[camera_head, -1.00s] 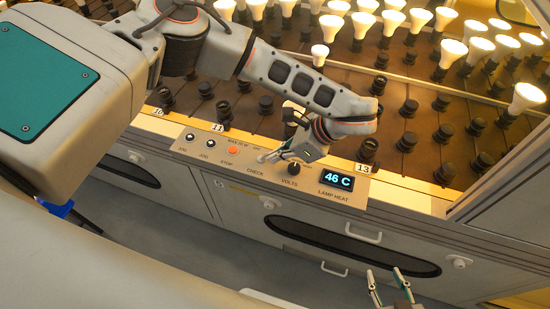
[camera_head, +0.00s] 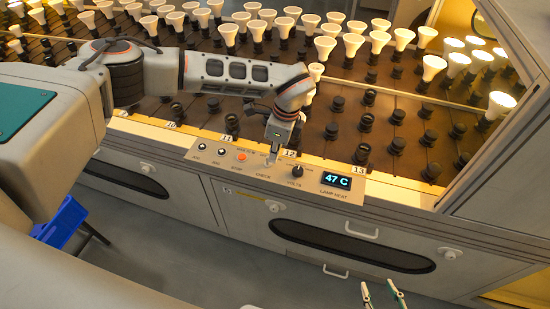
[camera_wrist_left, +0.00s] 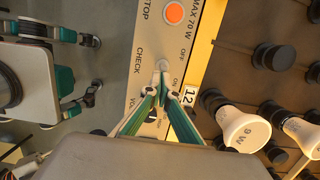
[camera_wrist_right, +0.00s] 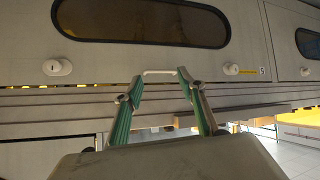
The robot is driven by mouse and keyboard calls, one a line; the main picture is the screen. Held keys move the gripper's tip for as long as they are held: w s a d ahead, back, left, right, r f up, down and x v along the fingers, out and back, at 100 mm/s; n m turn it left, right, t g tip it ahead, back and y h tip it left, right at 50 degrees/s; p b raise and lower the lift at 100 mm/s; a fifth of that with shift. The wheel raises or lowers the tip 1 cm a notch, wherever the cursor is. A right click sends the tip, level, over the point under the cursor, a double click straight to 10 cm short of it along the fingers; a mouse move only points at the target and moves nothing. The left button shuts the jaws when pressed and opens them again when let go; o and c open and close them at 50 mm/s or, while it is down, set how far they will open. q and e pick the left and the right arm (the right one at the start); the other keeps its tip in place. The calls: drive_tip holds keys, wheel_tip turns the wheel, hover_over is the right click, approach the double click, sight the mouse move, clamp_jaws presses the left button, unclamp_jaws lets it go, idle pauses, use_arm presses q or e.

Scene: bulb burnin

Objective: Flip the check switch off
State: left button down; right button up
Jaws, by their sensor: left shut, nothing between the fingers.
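The check switch (camera_wrist_left: 162,65) is a small pale lever on the beige control panel (camera_head: 215,172), between the CHECK label and the OFF and ON marks. My left gripper (camera_wrist_left: 162,88) is shut and empty, its fingertips at the switch; contact is unclear. In the head view, this gripper (camera_head: 270,158) points down at the panel and covers most of the switch. I cannot tell which way the lever leans. My right gripper (camera_wrist_right: 162,80) is open and empty, low in front of the cabinet; its fingertips also show in the head view (camera_head: 382,291).
A red stop button (camera_head: 241,157), a black volts knob (camera_head: 297,171) and a display reading 47 C (camera_head: 337,181) flank the switch. Behind stands a rack of bulbs (camera_head: 326,45) and black sockets. A bulb marked 9 W (camera_wrist_left: 238,128) is near my left gripper.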

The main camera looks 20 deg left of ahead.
use_arm(q)
drive_tip(key=h, duration=0.1)
drive_tip(key=a+h+p, duration=0.1)
drive_tip(key=shift+a+r+h, duration=0.15)
drive_tip(key=shift+a+h, duration=0.1)
drive_tip(key=shift+h, duration=0.05)
drive_tip(key=shift+w+d, duration=0.1)
drive_tip(key=shift+d, duration=0.15)
use_arm(e)
drive_tip(key=shift+w+r, duration=0.1)
drive_tip(key=shift+r, duration=0.4)
use_arm(q)
drive_tip(key=shift+r+p, duration=0.75)
use_arm(e)
drive_tip(key=r, duration=0.1)
drive_tip(key=w+r, duration=0.1)
drive_tip(key=shift+r, duration=0.3)
drive_tip(key=shift+s+f, duration=0.15)
drive_tip(key=shift+f, duration=0.05)
